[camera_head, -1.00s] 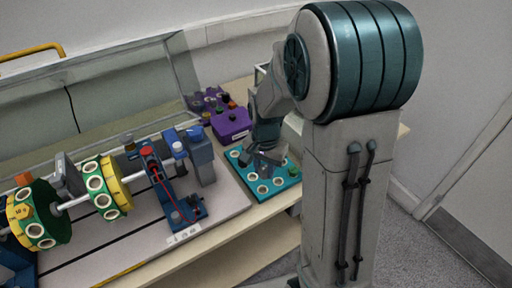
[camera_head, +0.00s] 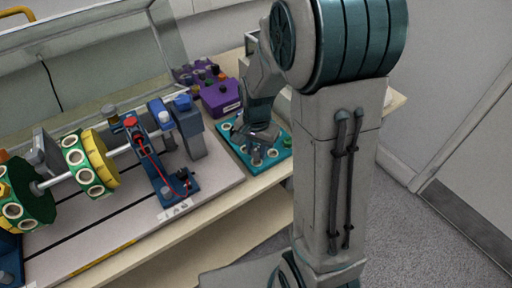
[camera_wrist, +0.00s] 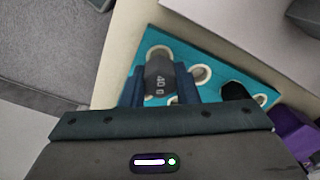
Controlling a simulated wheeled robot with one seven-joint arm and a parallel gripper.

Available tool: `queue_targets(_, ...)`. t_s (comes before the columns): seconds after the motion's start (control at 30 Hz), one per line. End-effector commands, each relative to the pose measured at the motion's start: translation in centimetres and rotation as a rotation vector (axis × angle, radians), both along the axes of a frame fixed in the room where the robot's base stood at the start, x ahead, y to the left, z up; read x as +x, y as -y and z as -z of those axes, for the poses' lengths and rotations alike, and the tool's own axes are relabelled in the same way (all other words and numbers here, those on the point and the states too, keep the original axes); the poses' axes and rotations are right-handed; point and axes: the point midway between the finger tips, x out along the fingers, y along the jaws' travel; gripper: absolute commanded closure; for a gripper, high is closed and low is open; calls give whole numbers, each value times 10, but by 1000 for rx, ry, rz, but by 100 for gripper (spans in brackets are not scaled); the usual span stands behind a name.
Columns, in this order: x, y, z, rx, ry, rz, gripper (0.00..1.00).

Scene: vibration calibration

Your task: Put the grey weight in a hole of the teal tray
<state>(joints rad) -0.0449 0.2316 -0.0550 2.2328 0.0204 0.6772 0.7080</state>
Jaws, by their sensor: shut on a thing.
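The grey weight (camera_wrist: 159,76), marked 40 g, is between the two fingers of my gripper (camera_wrist: 160,88) in the wrist view. My gripper is shut on it. The teal tray (camera_wrist: 213,48) lies beneath, with pale-rimmed holes. The far end of the weight overlaps one hole's rim; I cannot tell whether it is inside the hole or above it. In the head view my gripper (camera_head: 257,140) is over the teal tray (camera_head: 227,146), hiding part of it and most of the weight.
A purple box (camera_head: 220,98) with coloured pieces stands behind the tray. The calibration rig (camera_head: 165,170) with yellow and green discs (camera_head: 92,160) is to the left. A dark piece (camera_wrist: 235,91) sits in the tray beside my gripper.

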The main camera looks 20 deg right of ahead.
Motion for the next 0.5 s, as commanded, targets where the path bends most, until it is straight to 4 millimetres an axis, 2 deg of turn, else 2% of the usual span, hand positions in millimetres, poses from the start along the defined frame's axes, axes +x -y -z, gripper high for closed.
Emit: queue_targets(0.5, -1, 0, 4, 0, 0, 0, 94)
